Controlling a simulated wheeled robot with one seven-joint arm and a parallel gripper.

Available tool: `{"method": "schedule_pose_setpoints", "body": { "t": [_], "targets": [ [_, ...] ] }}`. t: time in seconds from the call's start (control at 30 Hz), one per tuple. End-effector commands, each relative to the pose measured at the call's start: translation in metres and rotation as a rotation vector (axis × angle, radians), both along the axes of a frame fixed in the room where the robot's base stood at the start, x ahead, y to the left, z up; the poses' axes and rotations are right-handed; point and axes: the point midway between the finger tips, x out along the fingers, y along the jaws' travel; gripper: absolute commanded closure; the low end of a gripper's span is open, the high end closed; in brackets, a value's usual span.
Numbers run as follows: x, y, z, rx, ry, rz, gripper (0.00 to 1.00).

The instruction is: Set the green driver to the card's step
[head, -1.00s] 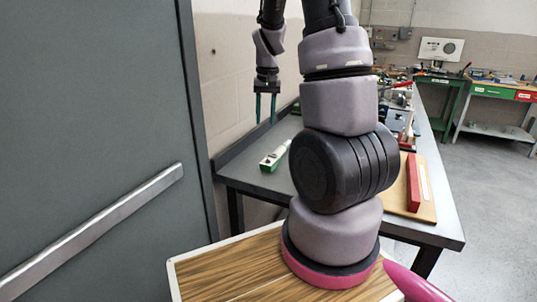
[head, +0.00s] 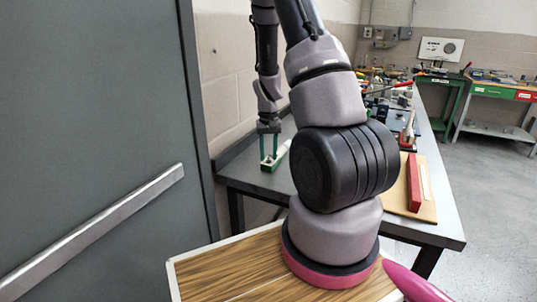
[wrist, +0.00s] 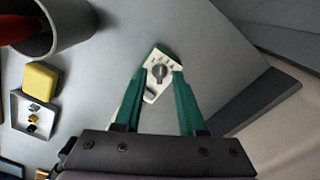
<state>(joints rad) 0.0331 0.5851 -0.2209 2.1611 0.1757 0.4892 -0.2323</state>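The green driver (head: 268,167) lies on the workbench near the wall. It has a green body and a white top face. The wrist view shows the driver (wrist: 157,82) with a dark round knob (wrist: 159,73) and a smaller dark lever or switch below it. The step markings are too small to read. My gripper (head: 269,157) points down over the driver. In the wrist view my gripper (wrist: 162,70) is open, its teal fingers on either side of the knob. I cannot tell whether they touch the driver. No readable card shows.
A grey cup (wrist: 62,28) with something red stands at upper left in the wrist view. A yellow block (wrist: 42,79) and a small tray (wrist: 32,113) of little parts sit below it. A red bar (head: 414,183) lies on a board on the bench.

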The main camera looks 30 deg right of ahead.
Motion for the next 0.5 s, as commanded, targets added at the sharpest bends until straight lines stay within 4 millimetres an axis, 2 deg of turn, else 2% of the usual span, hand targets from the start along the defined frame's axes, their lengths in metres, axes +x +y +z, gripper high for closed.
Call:
{"method": "schedule_pose_setpoints", "body": {
  "t": [0.27, 0.3, 0.4, 0.5],
  "targets": [
    [-0.0002, 0.0001, -0.0022, 0.0, 0.0, 0.0, 0.6],
    [-0.0001, 0.0, -0.0022, 0.0, 0.0, 0.0, 0.68],
    [-0.0001, 0.0, -0.0021, 0.0, 0.0, 0.0, 1.0],
    [-0.0001, 0.0, -0.002, 0.0, 0.0, 0.0, 1.0]
  ]
}}
